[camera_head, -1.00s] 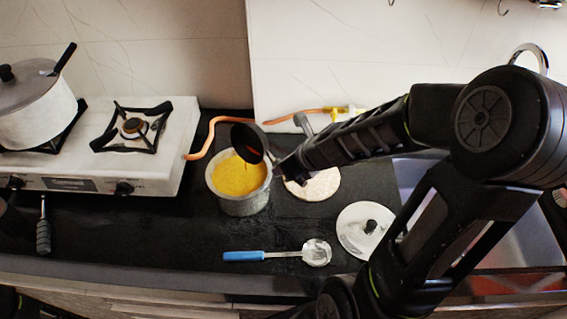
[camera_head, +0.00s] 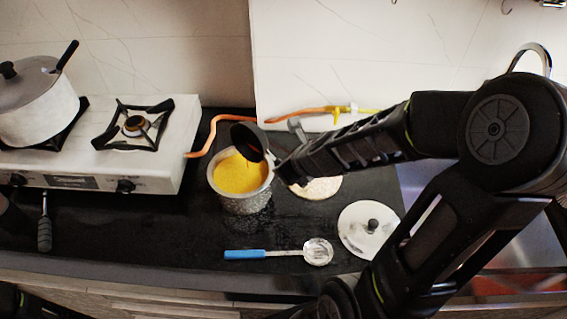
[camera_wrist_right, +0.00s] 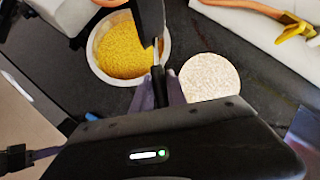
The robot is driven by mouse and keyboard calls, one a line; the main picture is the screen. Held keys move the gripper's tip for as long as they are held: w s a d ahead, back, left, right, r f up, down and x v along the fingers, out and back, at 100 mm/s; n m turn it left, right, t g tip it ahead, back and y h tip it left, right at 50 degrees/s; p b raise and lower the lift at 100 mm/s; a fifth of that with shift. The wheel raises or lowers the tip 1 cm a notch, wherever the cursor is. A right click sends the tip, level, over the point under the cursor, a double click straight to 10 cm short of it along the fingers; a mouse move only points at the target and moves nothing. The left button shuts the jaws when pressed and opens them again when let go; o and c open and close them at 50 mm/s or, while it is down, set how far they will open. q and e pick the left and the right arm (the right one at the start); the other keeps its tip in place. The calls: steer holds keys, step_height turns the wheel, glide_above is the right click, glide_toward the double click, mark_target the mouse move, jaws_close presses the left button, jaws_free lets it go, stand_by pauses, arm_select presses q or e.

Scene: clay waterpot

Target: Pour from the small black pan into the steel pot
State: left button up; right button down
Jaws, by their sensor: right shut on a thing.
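The small black pan (camera_head: 247,138) is tilted over the back right of the steel pot (camera_head: 246,203), above its rim. The pot stands on the dark counter and holds yellow contents (camera_head: 240,176). My right gripper (camera_head: 275,162) is shut on the pan's handle. In the right wrist view the gripper (camera_wrist_right: 160,88) grips the black handle (camera_wrist_right: 158,78), and the pan (camera_wrist_right: 149,18) is seen edge-on. The pot's yellow contents (camera_wrist_right: 122,48) show to its left there. The pan's inside is mostly dark, with a little yellow at its lower lip. My left gripper is not in view.
A white stove (camera_head: 160,182) with a lidded pot (camera_head: 35,105) stands left. A round light board (camera_head: 318,188) lies right of the pot, a lid (camera_head: 368,230) beyond it. An orange hose (camera_head: 208,132) runs behind; a sink is at right.

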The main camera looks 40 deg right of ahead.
stand_by(0.5)
steer(key=shift+a, duration=0.15)
steer(key=shift+a+h+b, duration=0.1)
steer(key=shift+h+b, duration=0.5)
steer(key=shift+b, duration=0.4)
steer(key=shift+s+r, duration=0.1)
steer(key=shift+n, duration=0.3)
